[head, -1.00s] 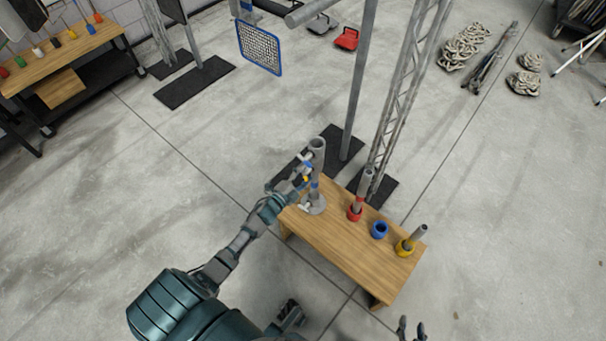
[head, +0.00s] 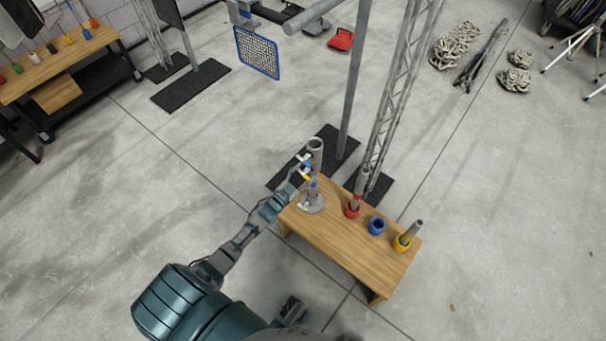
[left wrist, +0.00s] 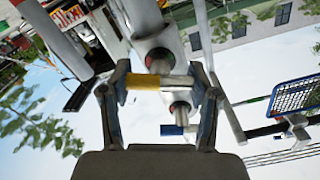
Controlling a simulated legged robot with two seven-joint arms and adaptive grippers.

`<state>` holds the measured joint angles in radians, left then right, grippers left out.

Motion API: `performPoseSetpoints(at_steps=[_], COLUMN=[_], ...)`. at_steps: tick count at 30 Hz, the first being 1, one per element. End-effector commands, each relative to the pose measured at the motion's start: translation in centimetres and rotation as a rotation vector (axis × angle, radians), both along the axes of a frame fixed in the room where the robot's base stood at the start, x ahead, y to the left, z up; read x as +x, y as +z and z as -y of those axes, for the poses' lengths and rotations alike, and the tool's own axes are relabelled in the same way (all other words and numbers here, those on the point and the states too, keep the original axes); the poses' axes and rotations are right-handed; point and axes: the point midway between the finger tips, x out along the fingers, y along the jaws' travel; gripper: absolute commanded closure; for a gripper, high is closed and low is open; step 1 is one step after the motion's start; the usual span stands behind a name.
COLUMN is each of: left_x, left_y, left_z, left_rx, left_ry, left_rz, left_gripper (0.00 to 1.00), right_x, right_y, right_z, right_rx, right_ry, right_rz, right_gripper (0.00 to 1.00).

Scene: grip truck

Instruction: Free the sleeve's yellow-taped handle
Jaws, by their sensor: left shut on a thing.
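A grey tubular sleeve (head: 315,160) stands upright on a round-based stand at the left end of the wooden table. Its pale side handles show near the top and low down, with blue and yellow marks. My left gripper (head: 302,179) is beside the sleeve on its left. In the left wrist view the yellow-taped handle (left wrist: 143,82) lies crosswise between the fingers of my left gripper (left wrist: 160,86), which is shut on it. A blue-taped handle (left wrist: 172,130) shows beyond it, apart from the fingers. The fingers hide the handle's ends.
The wooden table (head: 345,238) also holds a red cup (head: 352,211) and a yellow cup (head: 402,243), each with a grey tube, and an empty blue cup (head: 376,226). A pole (head: 355,85) and a lattice mast (head: 400,85) stand behind.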

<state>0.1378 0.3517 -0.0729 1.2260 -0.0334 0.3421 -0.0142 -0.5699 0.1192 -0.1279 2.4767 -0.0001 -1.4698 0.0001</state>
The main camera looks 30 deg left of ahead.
Motion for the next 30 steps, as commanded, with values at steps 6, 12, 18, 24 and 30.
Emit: performPoseSetpoints(at_steps=[6,12,18,24,30], left_x=[-0.17,-0.18,-0.19,-0.15,-0.12], left_y=[-0.46,-0.51,-0.53,-0.36,-0.14], left_z=[0.02,0.03,0.05,0.04,0.03], left_rx=[-0.043,-0.051,-0.05,-0.049,-0.05], left_ry=[0.001,0.001,0.001,0.0,0.0], left_rz=[-0.014,-0.014,-0.016,-0.011,-0.007], left_gripper=[0.74,0.74,0.74,0.12,0.12], right_x=[-0.55,-0.65,-0.65,-0.65,-0.64], right_y=[-0.05,-0.07,-0.07,-0.07,-0.04], right_z=[0.17,0.21,0.22,0.22,0.21], right_rx=[-0.006,-0.007,-0.007,-0.007,-0.007], right_ry=[-0.002,-0.002,-0.002,-0.002,-0.002], right_rz=[-0.025,-0.03,-0.029,-0.029,-0.029], right_gripper=[0.6,0.6,0.6,0.6,0.6])
